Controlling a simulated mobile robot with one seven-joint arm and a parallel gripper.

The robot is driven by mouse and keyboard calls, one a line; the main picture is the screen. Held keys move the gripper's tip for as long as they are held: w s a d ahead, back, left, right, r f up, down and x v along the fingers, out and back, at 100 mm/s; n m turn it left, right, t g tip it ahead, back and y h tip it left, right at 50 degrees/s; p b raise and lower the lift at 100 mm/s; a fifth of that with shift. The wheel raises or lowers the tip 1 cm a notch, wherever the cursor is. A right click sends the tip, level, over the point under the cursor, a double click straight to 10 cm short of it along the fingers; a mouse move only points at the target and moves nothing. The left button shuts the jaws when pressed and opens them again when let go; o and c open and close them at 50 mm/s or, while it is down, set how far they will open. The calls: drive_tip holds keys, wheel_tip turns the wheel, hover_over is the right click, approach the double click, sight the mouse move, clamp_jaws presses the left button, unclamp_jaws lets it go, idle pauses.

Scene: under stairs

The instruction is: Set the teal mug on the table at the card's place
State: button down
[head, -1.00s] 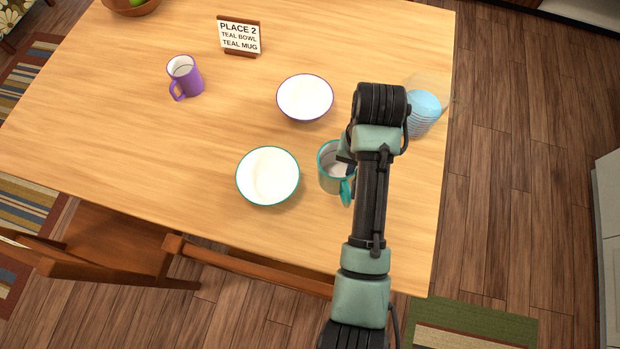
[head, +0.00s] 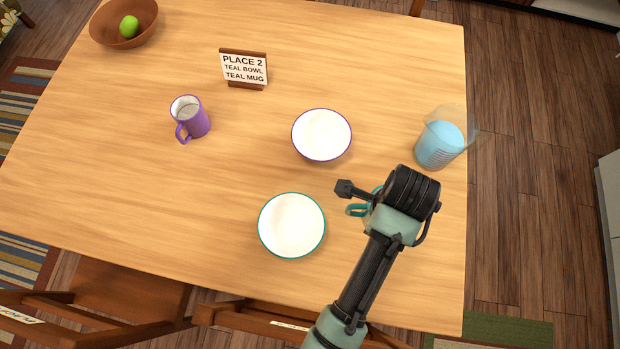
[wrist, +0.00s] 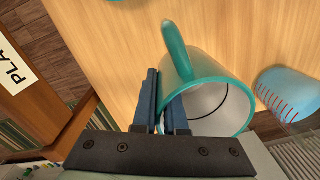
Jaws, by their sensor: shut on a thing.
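The teal mug (wrist: 205,85) is in my gripper (wrist: 160,105), whose blue fingers close on its wall in the wrist view. Its handle points up in that picture and its white inside shows. In the head view my arm hides most of the mug; the teal handle (head: 357,210) shows, right of the teal-rimmed bowl (head: 291,226). I cannot tell whether the mug touches the table (head: 150,200). The card (head: 244,68) reads "PLACE 2, TEAL BOWL, TEAL MUG" and stands at the table's back.
A purple-rimmed bowl (head: 321,134) lies behind the teal-rimmed one. A measuring cup with blue contents (head: 440,143) is near the right edge. A brown bowl (head: 107,30) holds a green fruit (head: 129,27). Chairs (head: 120,285) line the front.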

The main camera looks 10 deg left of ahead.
drive_tip(key=shift+s+d+r+m, duration=0.15)
drive_tip(key=shift+s+m, duration=0.15)
drive_tip(key=shift+m, duration=0.15)
drive_tip(key=shift+s+d+r+m, duration=0.15)
drive_tip(key=shift+s+m, duration=0.1)
drive_tip(key=shift+m, duration=0.2)
wheel_tip(320, 180, down, 10)
drive_tip(key=shift+f, duration=0.1)
drive_tip(key=shift+b, duration=0.3)
drive_tip(key=c, duration=1)
unclamp_jaws()
drive_tip(key=shift+f, duration=0.1)
wheel_tip(320, 180, up, 12)
drive_tip(key=shift+s+r+p, duration=0.15)
drive_tip(key=shift+r+p, duration=0.05)
drive_tip(key=shift+p, duration=0.45)
